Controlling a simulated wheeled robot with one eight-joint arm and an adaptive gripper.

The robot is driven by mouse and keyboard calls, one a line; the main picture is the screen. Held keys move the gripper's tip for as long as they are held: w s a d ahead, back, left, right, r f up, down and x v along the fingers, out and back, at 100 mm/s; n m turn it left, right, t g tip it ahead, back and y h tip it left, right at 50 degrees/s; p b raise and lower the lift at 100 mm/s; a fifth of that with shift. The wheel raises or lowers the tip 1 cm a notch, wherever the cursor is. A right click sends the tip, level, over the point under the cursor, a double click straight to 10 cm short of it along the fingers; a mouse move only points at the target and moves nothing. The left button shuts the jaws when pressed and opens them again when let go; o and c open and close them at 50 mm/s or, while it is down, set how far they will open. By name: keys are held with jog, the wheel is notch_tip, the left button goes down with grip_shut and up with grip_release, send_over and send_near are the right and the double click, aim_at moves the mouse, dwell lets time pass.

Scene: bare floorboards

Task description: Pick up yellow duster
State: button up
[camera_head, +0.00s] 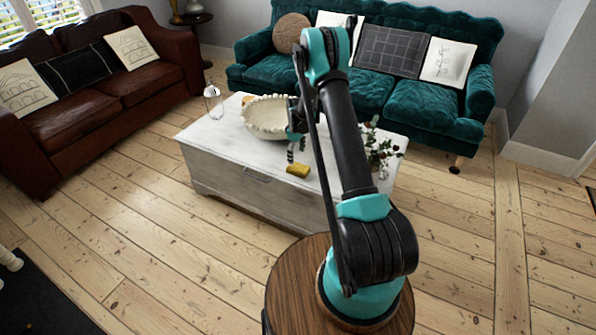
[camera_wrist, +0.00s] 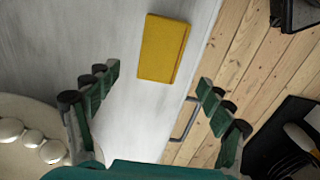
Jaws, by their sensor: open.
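The yellow duster (camera_head: 298,170) is a small flat yellow block lying on the white chest (camera_head: 205,134), near its front edge. In the wrist view the duster (camera_wrist: 163,49) lies beyond my fingertips, roughly midway between them, with nothing covering it. My gripper (camera_head: 291,150) hangs above the chest top, just behind and left of the duster in the head view. In the wrist view my gripper (camera_wrist: 158,78) has its fingers spread wide and holds nothing.
A large cream bowl (camera_head: 262,118) with a beaded rim stands close behind my gripper; it also shows in the wrist view (camera_wrist: 20,150). A glass bottle (camera_head: 213,101) stands at the chest's left, a leafy plant (camera_head: 377,150) at its right.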

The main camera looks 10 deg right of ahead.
aim_at(298, 167)
jog(key=shift+s+d+f, duration=0.15)
jog(key=shift+f, duration=1.75)
jog(key=shift+s+d+f, duration=0.1)
jog(key=shift+d+f, duration=0.05)
jog(key=shift+f, duration=1.75)
jog(key=shift+c, duration=0.5)
jog(key=c, duration=1.2)
jog(key=shift+r, duration=0.1)
notch_tip(298, 167, up, 20)
jog(key=s+d+m, duration=0.4)
jog(key=s+m, duration=0.6)
jog(key=s, duration=0.6)
jog(key=shift+r+m, duration=0.4)
